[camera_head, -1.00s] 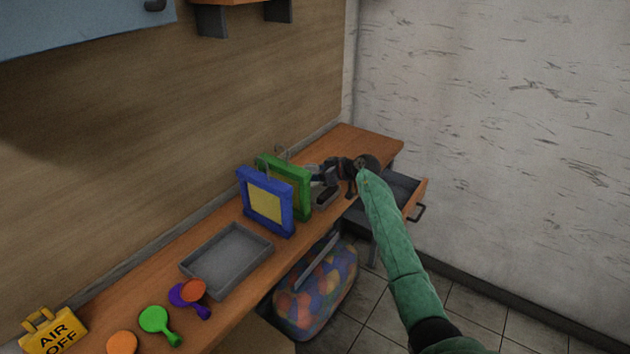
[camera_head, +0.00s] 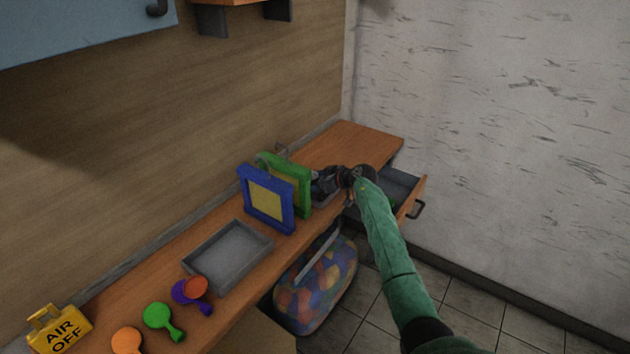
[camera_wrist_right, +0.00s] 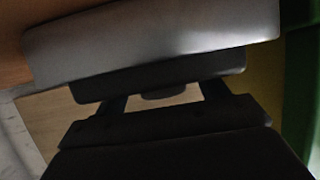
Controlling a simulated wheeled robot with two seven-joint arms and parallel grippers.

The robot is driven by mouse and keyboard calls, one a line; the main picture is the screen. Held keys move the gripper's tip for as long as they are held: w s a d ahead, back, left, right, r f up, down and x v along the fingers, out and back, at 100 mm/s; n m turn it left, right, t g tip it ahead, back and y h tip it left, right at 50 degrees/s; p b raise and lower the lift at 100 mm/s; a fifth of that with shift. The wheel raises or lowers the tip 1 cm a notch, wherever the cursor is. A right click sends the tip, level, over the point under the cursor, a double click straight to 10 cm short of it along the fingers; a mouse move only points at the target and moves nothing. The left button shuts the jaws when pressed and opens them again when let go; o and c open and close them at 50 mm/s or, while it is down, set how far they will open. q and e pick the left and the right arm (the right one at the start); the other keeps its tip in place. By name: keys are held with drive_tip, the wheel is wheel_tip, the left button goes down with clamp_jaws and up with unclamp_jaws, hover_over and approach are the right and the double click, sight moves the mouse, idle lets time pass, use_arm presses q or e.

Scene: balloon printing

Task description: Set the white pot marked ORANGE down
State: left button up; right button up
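My right gripper (camera_head: 322,184) is over the bench just right of the green frame, with its arm in a green sleeve. In the right wrist view a pale white body (camera_wrist_right: 150,38) lies across the top, with a dark part against it at my fingers. I take it to be the white pot, held in the gripper. No ORANGE marking can be read. In the head view the pot is hidden by the gripper and frames. Whether it touches the bench cannot be told. My left gripper is not in view.
A blue frame (camera_head: 245,192) and a green frame (camera_head: 304,187) stand close left of the gripper. An open drawer (camera_head: 422,193) is at right; the bench's far end is clear.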

drive_tip(key=shift+d, duration=0.1)
drive_tip(key=shift+s+d+r, duration=0.2)
drive_tip(key=shift+d, duration=0.15)
drive_tip(key=b+v, duration=0.2)
drive_tip(key=v, duration=0.8)
drive_tip(key=shift+b, duration=0.4)
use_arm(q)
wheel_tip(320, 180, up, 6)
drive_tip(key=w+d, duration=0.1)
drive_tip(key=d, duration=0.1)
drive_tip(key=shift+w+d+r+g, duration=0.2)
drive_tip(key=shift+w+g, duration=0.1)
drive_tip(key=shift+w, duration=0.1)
use_arm(e)
drive_tip(key=shift+s+d+r, duration=0.3)
drive_tip(key=shift+d, duration=0.05)
